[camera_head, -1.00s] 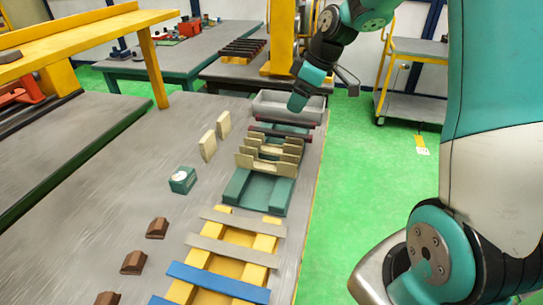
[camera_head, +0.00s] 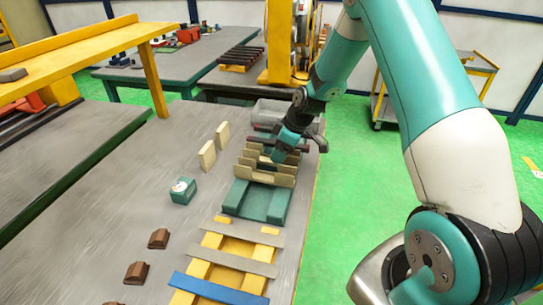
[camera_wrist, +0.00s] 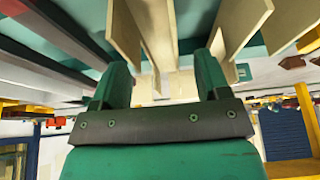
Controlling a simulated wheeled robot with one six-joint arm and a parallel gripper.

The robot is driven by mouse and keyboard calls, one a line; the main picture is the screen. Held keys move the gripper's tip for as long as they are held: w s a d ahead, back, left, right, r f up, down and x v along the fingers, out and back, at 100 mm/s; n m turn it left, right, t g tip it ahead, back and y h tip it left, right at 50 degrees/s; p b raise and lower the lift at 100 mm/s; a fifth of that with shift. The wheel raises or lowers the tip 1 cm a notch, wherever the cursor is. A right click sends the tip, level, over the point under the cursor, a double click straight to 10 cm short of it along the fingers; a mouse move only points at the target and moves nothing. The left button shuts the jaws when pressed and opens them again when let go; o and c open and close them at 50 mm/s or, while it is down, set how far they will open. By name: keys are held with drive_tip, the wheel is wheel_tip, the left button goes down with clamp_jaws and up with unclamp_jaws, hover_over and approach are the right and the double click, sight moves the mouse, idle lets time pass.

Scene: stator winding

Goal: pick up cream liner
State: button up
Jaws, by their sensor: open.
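Several cream liners (camera_head: 268,179) stand on edge in a row in the green cradle (camera_head: 237,197), and two more cream liners (camera_head: 207,155) stand upright on the table to its left. My gripper (camera_head: 279,156) is at the far part of the row, partly hiding it. In the wrist view, the open fingers of my gripper (camera_wrist: 161,75) point toward the row. Cream liners (camera_wrist: 156,30) show ahead of and between the fingers, and another stands to the right (camera_wrist: 241,22). I cannot tell whether a finger touches a liner.
A grey bin (camera_head: 263,110) lies behind the row. A yellow frame with grey and blue bars (camera_head: 219,289) lies in front. A small green box (camera_head: 183,191) and several brown blocks (camera_head: 136,272) sit to the left. The grey table (camera_head: 90,215) is bare between them.

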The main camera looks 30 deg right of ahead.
drive_tip(key=shift+p+x, duration=0.35)
drive_tip(key=shift+x, duration=1.3)
drive_tip(key=shift+c, duration=0.2)
drive_tip(key=c, duration=0.8)
drive_tip(key=shift+r, duration=0.1)
